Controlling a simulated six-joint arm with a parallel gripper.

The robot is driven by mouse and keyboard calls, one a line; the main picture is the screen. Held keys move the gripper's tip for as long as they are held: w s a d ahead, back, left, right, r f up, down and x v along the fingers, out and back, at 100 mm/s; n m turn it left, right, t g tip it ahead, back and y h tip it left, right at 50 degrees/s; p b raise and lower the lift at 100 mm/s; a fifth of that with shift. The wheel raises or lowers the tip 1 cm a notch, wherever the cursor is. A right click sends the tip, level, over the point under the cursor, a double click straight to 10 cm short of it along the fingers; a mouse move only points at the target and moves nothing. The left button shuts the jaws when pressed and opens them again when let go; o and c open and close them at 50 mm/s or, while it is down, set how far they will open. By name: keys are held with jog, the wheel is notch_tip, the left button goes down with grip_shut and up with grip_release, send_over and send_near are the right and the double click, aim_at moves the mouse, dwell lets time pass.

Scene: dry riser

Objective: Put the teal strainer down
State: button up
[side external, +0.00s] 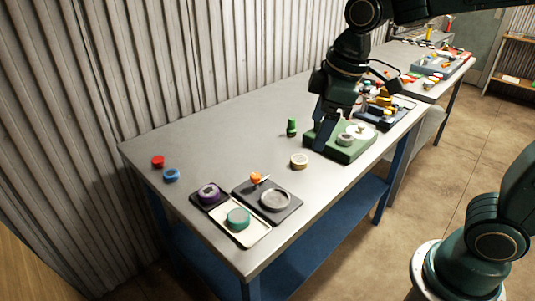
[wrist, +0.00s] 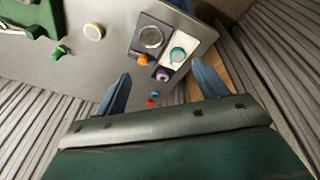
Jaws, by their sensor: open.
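The teal strainer (side external: 238,218) sits on a white tray (side external: 252,236) near the front left corner of the table. In the wrist view the teal strainer (wrist: 178,54) is on the white tray (wrist: 189,41) too. My gripper (side external: 319,145) is far to the right of it, over the area of the green block. In the wrist view my gripper (wrist: 163,82) has its two blue fingers spread wide with nothing held between them.
A purple ring-like part (side external: 208,194) and a dark tray with a grey round part (side external: 275,200) adjoin the white tray. An orange piece (side external: 256,178), red cap (side external: 158,161), blue cap (side external: 171,175), cream ring (side external: 299,161) and green figure (side external: 292,127) stand around.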

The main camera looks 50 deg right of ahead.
jog(key=s+d+m+t, duration=0.1)
jog(key=s+d+m, duration=0.1)
jog(key=s, duration=0.5)
jog(key=s+d+m+t, duration=0.1)
jog(key=s+d+m, duration=0.2)
jog(key=s+m, duration=0.2)
jog(key=shift+s+m+t, duration=0.3)
jog(key=shift+s, duration=0.8)
